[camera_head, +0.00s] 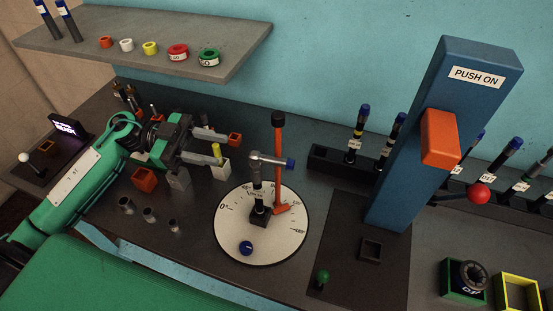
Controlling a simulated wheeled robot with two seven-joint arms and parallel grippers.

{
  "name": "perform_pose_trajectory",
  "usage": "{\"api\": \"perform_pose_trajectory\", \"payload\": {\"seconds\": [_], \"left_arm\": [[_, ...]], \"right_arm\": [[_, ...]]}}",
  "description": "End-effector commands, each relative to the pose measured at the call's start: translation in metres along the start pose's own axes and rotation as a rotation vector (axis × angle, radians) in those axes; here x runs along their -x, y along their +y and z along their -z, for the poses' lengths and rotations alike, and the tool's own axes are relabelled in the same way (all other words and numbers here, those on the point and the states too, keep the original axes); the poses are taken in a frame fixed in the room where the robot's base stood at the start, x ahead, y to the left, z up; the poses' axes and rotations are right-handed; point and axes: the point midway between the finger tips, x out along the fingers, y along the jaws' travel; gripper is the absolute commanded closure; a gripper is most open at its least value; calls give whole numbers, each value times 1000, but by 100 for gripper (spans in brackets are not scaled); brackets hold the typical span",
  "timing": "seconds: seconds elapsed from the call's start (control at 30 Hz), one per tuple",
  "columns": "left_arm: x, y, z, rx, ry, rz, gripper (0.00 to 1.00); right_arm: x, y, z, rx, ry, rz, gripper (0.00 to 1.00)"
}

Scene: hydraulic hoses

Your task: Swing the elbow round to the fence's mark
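The elbow (268,160) is a grey metal fitting with a blue end, held on an upright stem at the middle of a white round dial (232,226) with degree marks. Its arm points right in the picture. The fence (278,141) is an orange upright with a black top, standing at the dial's right part. The elbow's blue end overlaps the upright in view; I cannot tell if they touch. My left gripper (224,147) is left of the elbow, its grey fingers apart with nothing seen held between them. My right gripper is out of view.
A blue column (405,170) marked PUSH ON rises at the right. A rack (335,160) of hoses stands behind. A shelf (130,65) with coloured rings hangs at the back.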

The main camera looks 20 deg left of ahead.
Motion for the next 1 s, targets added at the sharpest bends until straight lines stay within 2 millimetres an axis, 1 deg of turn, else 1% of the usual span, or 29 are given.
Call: {"api": "perform_pose_trajectory", "payload": {"seconds": [0.17,0.4,0.6,0.8,1.0], "left_arm": [[-27,0,6,-4,6,-2,61],[-76,-1,7,-1,8,-1,61],[-110,-1,6,-2,6,-1,61],[-129,0,3,-1,4,0,61],[-134,0,2,-1,2,0,61]], "right_arm": [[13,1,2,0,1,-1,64],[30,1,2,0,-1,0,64],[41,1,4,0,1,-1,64],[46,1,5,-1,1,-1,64],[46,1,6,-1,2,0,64]]}}
